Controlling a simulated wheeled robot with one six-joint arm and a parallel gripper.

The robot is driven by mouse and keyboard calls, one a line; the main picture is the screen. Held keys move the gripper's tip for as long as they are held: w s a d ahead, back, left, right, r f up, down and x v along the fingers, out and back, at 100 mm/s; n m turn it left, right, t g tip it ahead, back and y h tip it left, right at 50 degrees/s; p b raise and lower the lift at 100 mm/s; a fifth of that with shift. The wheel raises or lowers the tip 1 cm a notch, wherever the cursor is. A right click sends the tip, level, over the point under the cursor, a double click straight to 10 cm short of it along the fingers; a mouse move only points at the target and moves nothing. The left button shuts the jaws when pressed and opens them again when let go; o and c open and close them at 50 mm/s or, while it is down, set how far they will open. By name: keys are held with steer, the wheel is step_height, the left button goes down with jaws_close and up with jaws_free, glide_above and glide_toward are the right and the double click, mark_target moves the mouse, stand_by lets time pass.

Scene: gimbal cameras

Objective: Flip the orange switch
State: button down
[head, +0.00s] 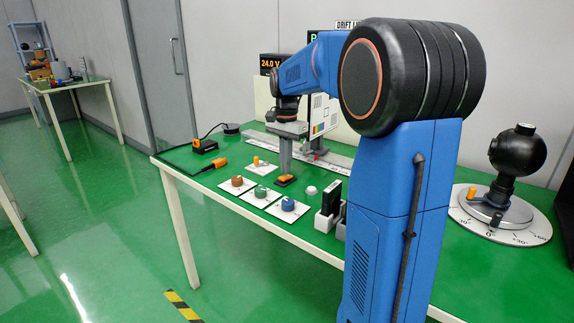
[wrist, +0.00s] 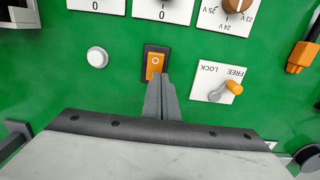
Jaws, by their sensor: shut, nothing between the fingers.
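The orange switch (wrist: 155,64) is a rocker marked with a white circle, set in a dark frame on the green tabletop. It also shows in the head view (head: 286,181), at the foot of my gripper. My gripper (wrist: 161,78) is shut with nothing between its fingers. It points down, with its tips at the near edge of the rocker in the wrist view. In the head view my gripper (head: 285,172) stands over the switch. I cannot tell whether the tips touch it. The tips hide a little of the rocker's lower edge.
A white button (wrist: 97,57) lies left of the switch. A FREE/LOCK plate with an orange-tipped lever (wrist: 220,92) lies right of it. Dial plates with brown (head: 237,181), green (head: 260,191) and blue (head: 288,204) knobs sit nearby. A black-and-white block (head: 328,205) stands near my arm.

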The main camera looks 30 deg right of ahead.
steer(key=shift+s+a+r, duration=0.1)
steer(key=shift+a+r, duration=0.05)
steer(key=shift+a, duration=0.1)
steer(key=shift+r, duration=0.1)
step_height(320, 180, up, 14)
steer(key=d, duration=0.2)
steer(key=shift+w+f, duration=0.2)
steer(key=shift+w, duration=0.2)
steer(key=shift+s, duration=0.15)
stand_by(0.5)
